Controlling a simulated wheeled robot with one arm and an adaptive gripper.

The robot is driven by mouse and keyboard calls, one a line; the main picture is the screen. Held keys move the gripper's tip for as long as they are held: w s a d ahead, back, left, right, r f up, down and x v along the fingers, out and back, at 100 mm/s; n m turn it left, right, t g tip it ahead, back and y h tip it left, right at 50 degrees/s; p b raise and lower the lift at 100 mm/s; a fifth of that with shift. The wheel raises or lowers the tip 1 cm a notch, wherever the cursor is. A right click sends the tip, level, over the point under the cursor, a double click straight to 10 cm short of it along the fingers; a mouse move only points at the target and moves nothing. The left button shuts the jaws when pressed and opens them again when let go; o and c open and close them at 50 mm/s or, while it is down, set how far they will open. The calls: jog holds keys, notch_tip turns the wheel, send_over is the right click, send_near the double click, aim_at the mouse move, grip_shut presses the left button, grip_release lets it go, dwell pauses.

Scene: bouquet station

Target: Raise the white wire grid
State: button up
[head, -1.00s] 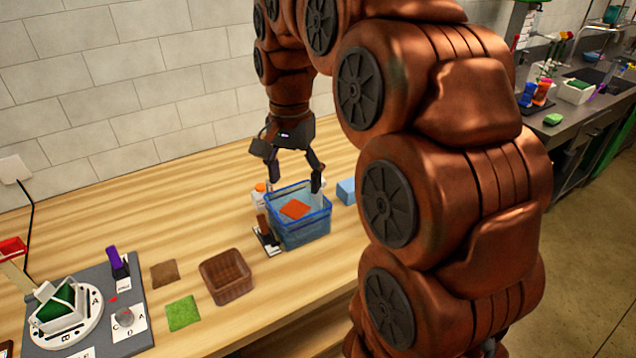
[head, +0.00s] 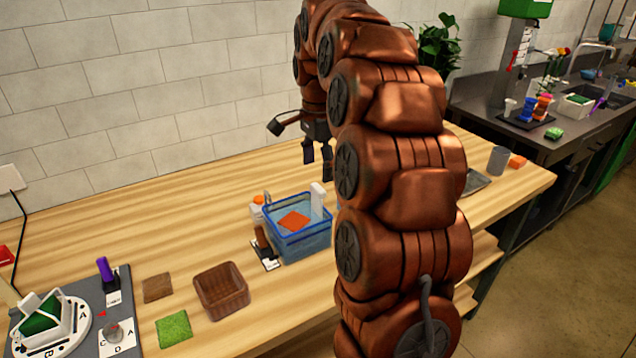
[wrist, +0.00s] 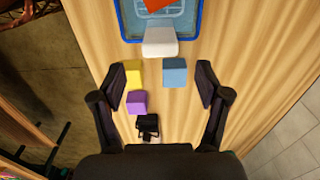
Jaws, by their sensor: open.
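The blue tub (head: 302,243) stands on the wooden bench with an orange piece (head: 293,221) in it. A white upright piece (head: 317,200) stands at the tub's right side. In the wrist view this white piece (wrist: 160,41) is at the tub's near edge. Pale grid lines (wrist: 184,10) show faintly inside the tub beside the orange piece (wrist: 155,4). I cannot tell whether the white piece joins them. My gripper (head: 318,162) is open and empty, above and behind the tub in the head view. Its spread fingers (wrist: 161,84) are apart from everything below.
A yellow block (wrist: 133,74), a purple block (wrist: 137,102), a blue block (wrist: 174,72) and a small black object (wrist: 148,126) lie below my gripper. A white bottle with an orange cap (head: 257,206) and a brown-handled tool (head: 263,245) stand left of the tub.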

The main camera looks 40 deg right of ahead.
aim_at(318, 187)
jog(key=shift+f+p, duration=0.6)
jog(key=shift+f, duration=2)
grip_shut()
